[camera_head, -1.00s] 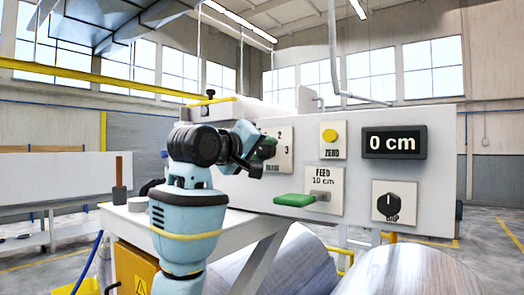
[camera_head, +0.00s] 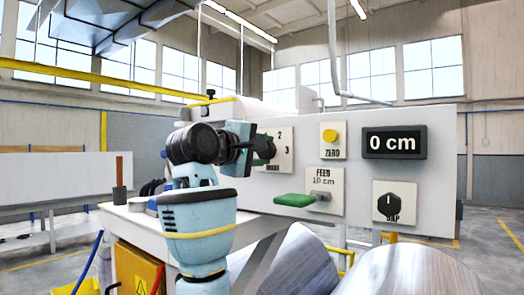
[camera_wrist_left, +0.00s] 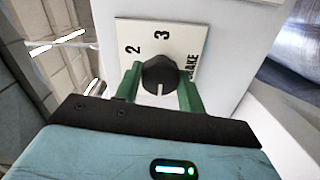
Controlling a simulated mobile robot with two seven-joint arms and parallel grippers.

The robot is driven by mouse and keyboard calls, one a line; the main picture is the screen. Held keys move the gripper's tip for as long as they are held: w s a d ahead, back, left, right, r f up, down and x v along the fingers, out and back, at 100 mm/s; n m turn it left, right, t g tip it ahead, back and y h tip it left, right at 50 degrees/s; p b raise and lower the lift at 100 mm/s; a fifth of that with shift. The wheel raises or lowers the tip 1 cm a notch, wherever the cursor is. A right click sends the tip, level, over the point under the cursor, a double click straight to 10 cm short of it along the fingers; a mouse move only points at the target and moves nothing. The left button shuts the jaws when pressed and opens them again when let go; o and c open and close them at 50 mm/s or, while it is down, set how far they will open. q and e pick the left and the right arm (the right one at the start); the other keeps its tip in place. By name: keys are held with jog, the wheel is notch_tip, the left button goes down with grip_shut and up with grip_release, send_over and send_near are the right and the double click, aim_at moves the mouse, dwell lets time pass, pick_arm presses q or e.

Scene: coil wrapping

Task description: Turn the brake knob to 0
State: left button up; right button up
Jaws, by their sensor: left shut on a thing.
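The brake knob (camera_wrist_left: 159,73) is a round black dial on a white plate (camera_wrist_left: 183,40) reading 2, 3 and BRAKE. In the left wrist view its white mark points down toward my gripper, away from the 3. Any number on that side is hidden. My left gripper (camera_wrist_left: 160,90) has its green fingers on either side of the knob, shut on it. In the head view my left gripper (camera_head: 263,148) meets the plate (camera_head: 286,160) at the left of the panel and covers much of the knob. My right gripper is in neither view.
Right of the brake plate are a yellow ZERO button (camera_head: 330,136), a display (camera_head: 394,143) reading 0 cm, a green FEED lever (camera_head: 294,200) and a black GAP knob (camera_head: 394,201). Large metal rolls (camera_head: 303,262) lie below the panel.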

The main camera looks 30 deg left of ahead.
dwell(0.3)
pick_arm(q)
jog(key=o, duration=1)
jog(key=shift+c, duration=0.2)
jog(key=s, duration=0.7)
jog(key=shift+s+a+r, duration=0.15)
jog(key=shift+s+a, duration=0.25)
jog(key=shift+a, duration=0.05)
